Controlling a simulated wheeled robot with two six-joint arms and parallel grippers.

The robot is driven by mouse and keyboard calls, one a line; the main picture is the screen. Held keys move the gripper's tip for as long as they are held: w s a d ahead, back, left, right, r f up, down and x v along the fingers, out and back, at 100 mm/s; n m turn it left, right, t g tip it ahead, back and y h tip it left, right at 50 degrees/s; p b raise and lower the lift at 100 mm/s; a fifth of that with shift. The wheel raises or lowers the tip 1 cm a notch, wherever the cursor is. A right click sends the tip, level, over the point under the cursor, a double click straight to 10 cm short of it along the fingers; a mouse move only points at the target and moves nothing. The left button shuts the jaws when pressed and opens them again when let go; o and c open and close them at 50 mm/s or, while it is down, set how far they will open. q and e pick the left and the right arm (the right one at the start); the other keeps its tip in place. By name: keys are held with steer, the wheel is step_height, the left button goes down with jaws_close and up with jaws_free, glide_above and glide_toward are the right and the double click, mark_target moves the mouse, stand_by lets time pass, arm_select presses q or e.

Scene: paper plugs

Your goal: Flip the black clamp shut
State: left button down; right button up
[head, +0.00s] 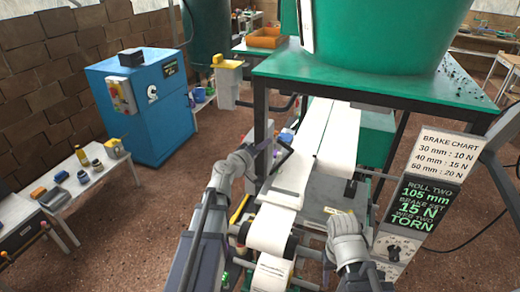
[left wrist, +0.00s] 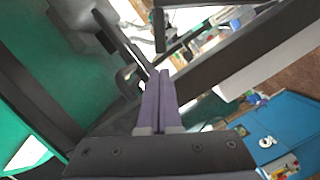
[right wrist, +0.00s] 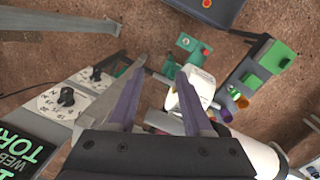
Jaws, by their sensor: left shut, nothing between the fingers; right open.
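A black bar (head: 284,157), apparently the raised clamp, stands tilted at the left edge of the white paper web (head: 290,182). In the left wrist view, dark bars (left wrist: 122,38) lie just beyond my fingertips; I cannot tell which of them is the clamp. My left gripper (head: 272,150) is beside the black bar, close to it; contact cannot be told. Its purple fingers are together and empty in the left wrist view (left wrist: 160,82). My right gripper (head: 338,214) is low, right of the paper roll (head: 271,230). In the right wrist view (right wrist: 160,75) its fingers are apart and empty.
A green table frame (head: 370,75) stands over the web; its dark leg (head: 262,125) is close to my left gripper. A sign (head: 413,204) reading "WEB TWO TORN" stands at the right. A blue cabinet (head: 145,105) and a side bench (head: 85,185) are at the left.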

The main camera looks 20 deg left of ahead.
arm_select(q)
steer(key=x, duration=0.4)
steer(key=shift+w, duration=0.15)
arm_select(e)
steer(key=shift+f, duration=0.25)
